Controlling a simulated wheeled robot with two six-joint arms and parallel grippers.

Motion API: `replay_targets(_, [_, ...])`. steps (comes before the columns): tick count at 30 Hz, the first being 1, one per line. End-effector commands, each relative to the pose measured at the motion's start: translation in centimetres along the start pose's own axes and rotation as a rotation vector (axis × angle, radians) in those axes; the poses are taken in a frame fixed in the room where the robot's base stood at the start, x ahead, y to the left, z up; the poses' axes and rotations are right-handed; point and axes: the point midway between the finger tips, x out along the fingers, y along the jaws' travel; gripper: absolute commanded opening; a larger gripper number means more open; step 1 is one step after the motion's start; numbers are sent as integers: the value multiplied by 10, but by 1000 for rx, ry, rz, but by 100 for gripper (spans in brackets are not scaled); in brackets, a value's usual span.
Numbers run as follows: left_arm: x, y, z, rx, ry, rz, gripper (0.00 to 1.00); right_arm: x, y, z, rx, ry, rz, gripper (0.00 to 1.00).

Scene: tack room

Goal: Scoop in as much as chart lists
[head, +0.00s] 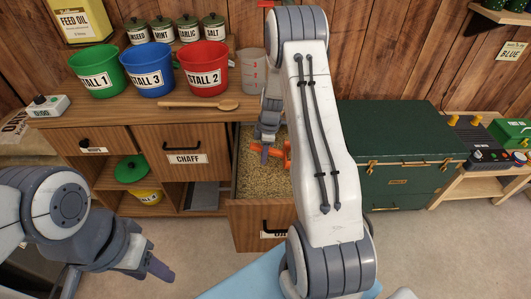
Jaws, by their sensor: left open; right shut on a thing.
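An open drawer (238,180) holds pale grain; its front label is partly hidden by my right arm. My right gripper (268,150) is over the grain, shut on an orange scoop (284,158). The arm partly covers the scoop, so I cannot tell how full it is. On the counter stand a green STALL 1 bucket (96,70), a blue STALL 3 bucket (149,70) and a red STALL 2 bucket (206,68). A card reading BLUE (511,50) hangs on the right wall; its other text is unclear. My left gripper (150,268) is open and empty at the lower left.
A wooden spoon (200,105) lies at the counter's front edge. A measuring jug (252,72) stands right of the buckets. The CHAFF drawer (184,147) is shut. A green trunk (395,150) stands on the right. Open floor lies in front of the trunk.

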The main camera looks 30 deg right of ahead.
Motion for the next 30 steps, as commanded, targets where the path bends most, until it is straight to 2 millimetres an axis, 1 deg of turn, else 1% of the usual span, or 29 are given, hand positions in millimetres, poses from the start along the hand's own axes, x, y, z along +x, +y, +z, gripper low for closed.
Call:
replay_targets(1, [-11,1,-1,0,0,0,50,-10,0,-3,-1,-6,0,0])
replay_targets(15, [-57,4,-3,0,0,0,50,-52,0,-16,-2,-76,1,0])
replay_targets(24, [-85,6,-4,0,0,0,50,-80,0,-24,-2,-124,1,0])
replay_targets(30, [-98,7,-5,0,0,0,50,-95,0,-29,-1,-152,0,0])
